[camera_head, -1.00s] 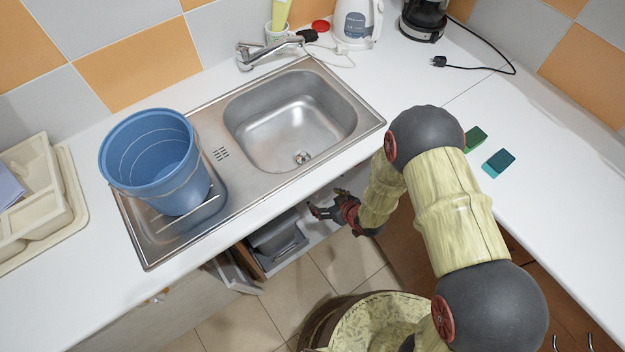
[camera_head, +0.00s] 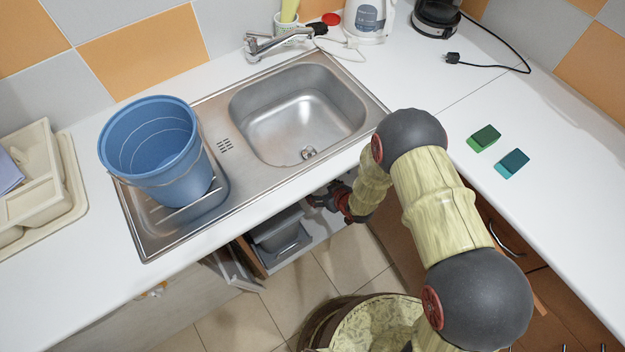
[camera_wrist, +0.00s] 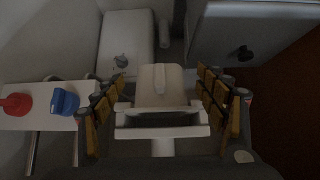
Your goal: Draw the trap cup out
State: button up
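In the wrist view a pale plastic part (camera_wrist: 160,86) with a wide collar and a dark slot sits between my fingers; it appears to be the trap cup, though the picture is dim. A short pale pipe (camera_wrist: 162,147) shows below it. My gripper (camera_wrist: 163,98) is open, one row of yellow pads on each side of the part, with gaps visible on both sides. In the head view my gripper (camera_head: 322,201) reaches into the open cabinet under the sink (camera_head: 297,115), partly hidden by the counter edge. The trap cup is not visible there.
In the wrist view, a red knob (camera_wrist: 16,104) and a blue knob (camera_wrist: 64,101) stand at left. A grey bin (camera_head: 279,232) is in the cabinet beside an open door (camera_head: 236,268). A blue bucket (camera_head: 158,150) stands on the drainboard.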

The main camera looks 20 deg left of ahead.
jog(key=shift+c, duration=1.2)
jog(key=c, duration=1)
jog(key=shift+r, duration=0.1)
jog(key=shift+w+r+p, duration=0.1)
jog(key=shift+r+p, duration=0.1)
jog(key=shift+p, duration=0.25)
jog(key=shift+c, duration=0.3)
